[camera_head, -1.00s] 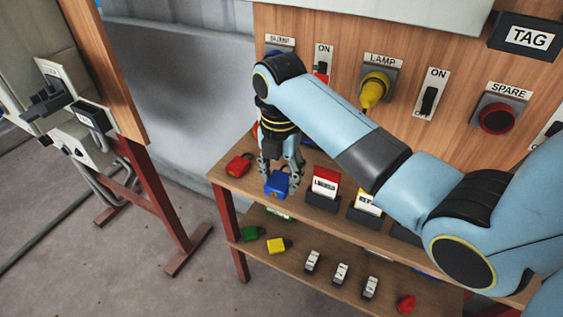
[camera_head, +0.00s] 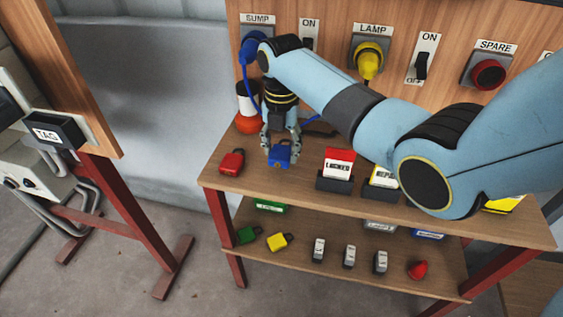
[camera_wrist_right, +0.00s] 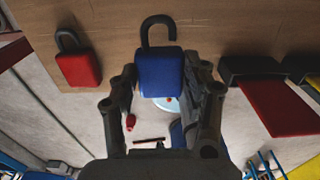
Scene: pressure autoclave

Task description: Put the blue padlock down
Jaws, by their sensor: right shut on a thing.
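The blue padlock (camera_head: 279,156) is at the top shelf of the wooden bench, to the right of the red padlock (camera_head: 232,162). My right gripper (camera_head: 280,146) points down from above and is shut on it. In the right wrist view the blue padlock (camera_wrist_right: 160,75) sits between the two fingers of my right gripper (camera_wrist_right: 160,100), its dark open shackle toward the wooden surface. I cannot tell whether the padlock touches the shelf. My left gripper is not in view.
A red-and-white tag holder (camera_head: 338,168) stands close right of the padlock.

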